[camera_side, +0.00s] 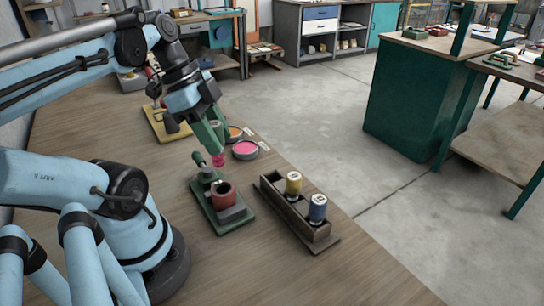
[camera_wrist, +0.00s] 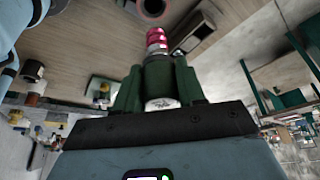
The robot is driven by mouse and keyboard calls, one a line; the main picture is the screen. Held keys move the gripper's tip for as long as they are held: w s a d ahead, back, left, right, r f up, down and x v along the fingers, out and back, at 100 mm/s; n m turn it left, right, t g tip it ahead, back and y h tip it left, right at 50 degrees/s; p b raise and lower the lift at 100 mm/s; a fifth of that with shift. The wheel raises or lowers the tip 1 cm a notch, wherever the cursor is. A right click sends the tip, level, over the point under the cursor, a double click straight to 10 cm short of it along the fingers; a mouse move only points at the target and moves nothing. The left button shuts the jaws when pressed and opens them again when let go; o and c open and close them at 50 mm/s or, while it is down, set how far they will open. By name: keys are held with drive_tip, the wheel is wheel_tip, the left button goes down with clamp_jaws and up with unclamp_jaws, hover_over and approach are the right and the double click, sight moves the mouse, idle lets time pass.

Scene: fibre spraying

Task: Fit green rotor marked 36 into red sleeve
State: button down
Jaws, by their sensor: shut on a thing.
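My gripper (camera_side: 216,145) is shut on a rotor with a green body (camera_wrist: 158,76), a pink lower end and a pale marked cap. The mark is too blurred to read, and the fingers hide the body's sides. The rotor's pink end (camera_side: 219,159) points down in the side view. The red sleeve (camera_side: 223,196) stands open end up on a green fixture (camera_side: 236,220). The rotor is above and behind the sleeve, apart from it. In the wrist view the sleeve (camera_wrist: 153,7) is partly cut off at the top.
A wooden rack (camera_side: 294,225) right of the fixture holds a yellow rotor (camera_side: 294,184) and a blue rotor (camera_side: 317,208). A pink dish (camera_side: 246,150) and an orange dish (camera_side: 235,132) lie behind. A yellow fixture (camera_side: 162,127) stands at back left. The wooden bench (camera_side: 350,280) is clear in front.

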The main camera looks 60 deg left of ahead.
hover_over(230, 191)
drive_tip(key=a, duration=0.2)
drive_tip(key=shift+s+d+f, duration=0.1)
drive_tip(key=shift+s+f, duration=0.15)
drive_tip(key=shift+f, duration=1)
drive_tip(key=shift+s+d+f, duration=0.1)
drive_tip(key=shift+s+f, duration=0.1)
drive_tip(key=shift+f, duration=1)
drive_tip(key=shift+f, duration=2.75)
drive_tip(key=c, duration=0.6)
unclamp_jaws()
drive_tip(key=shift+r, duration=0.1)
drive_tip(key=shift+v, duration=6)
drive_tip(key=w+d+f+n+t+y, duration=0.1)
drive_tip(key=w+d+n, duration=0.2)
drive_tip(key=w, duration=0.1)
drive_tip(key=w+d+f+n+t+y, duration=0.1)
drive_tip(key=w+d+f+n, duration=0.1)
drive_tip(key=w+d+n, duration=0.1)
drive_tip(key=w+d+f+n+t+y, duration=0.1)
drive_tip(key=w+d+n+t, duration=0.1)
drive_tip(key=w, duration=0.4)
drive_tip(key=shift+d+f+n, duration=0.3)
drive_tip(key=shift+d+n, duration=0.2)
drive_tip(key=shift+d, duration=0.15)
